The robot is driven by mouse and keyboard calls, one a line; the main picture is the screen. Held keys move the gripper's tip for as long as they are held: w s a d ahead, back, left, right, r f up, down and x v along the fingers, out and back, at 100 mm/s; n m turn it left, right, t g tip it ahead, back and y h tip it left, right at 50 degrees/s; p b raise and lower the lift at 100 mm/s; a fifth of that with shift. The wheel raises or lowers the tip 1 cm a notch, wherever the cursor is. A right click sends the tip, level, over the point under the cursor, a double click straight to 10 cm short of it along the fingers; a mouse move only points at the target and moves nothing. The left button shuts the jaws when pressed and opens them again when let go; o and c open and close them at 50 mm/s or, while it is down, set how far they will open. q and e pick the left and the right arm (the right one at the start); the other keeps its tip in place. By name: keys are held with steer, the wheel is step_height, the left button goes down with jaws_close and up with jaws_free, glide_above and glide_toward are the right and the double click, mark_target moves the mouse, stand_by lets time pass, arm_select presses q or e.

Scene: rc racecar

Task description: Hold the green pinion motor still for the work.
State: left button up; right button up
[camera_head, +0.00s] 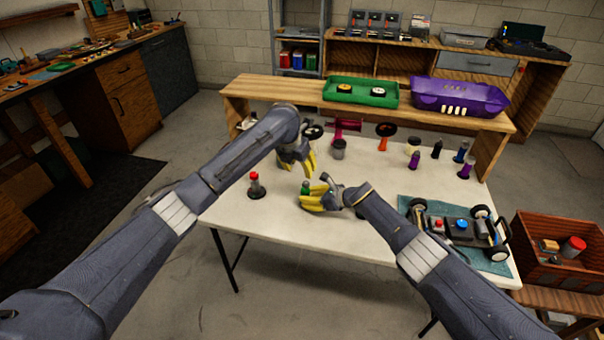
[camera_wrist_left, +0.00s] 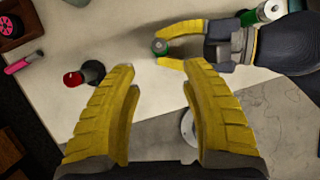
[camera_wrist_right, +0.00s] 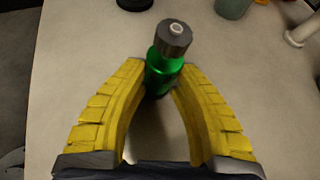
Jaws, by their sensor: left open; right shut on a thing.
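The green pinion motor (camera_wrist_right: 162,75) stands upright on the white table, with a grey top and a pale round tip. My right gripper (camera_head: 314,197) is shut on it, one yellow finger on each side in the right wrist view. In the head view the green motor (camera_head: 305,187) is partly hidden by these fingers. It also shows between them from above in the left wrist view (camera_wrist_left: 159,47). My left gripper (camera_head: 306,164) is open and empty above the table, a little behind the green motor and higher. Its spread fingers show in the left wrist view (camera_wrist_left: 160,92).
A red-topped motor (camera_head: 255,183) stands left of the green one. The car chassis (camera_head: 461,232) lies on a teal mat (camera_head: 490,266) at the right. Several coloured parts stand toward the back.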

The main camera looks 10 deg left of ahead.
arm_select(q)
steer(key=shift+s+a+r, duration=0.1)
steer(key=shift+s+r, duration=0.15)
steer(key=shift+r, duration=0.35)
arm_select(e)
steer(key=o, duration=1.2)
steer(key=shift+c, duration=0.2)
steer(key=shift+d+r, duration=0.3)
steer(key=shift+d, duration=0.25)
steer(key=shift+s+d+r, duration=0.25)
steer(key=shift+s+d, duration=0.15)
steer(key=shift+d, duration=0.05)
steer(key=shift+v, duration=4.8)
steer(key=shift+s, duration=0.1)
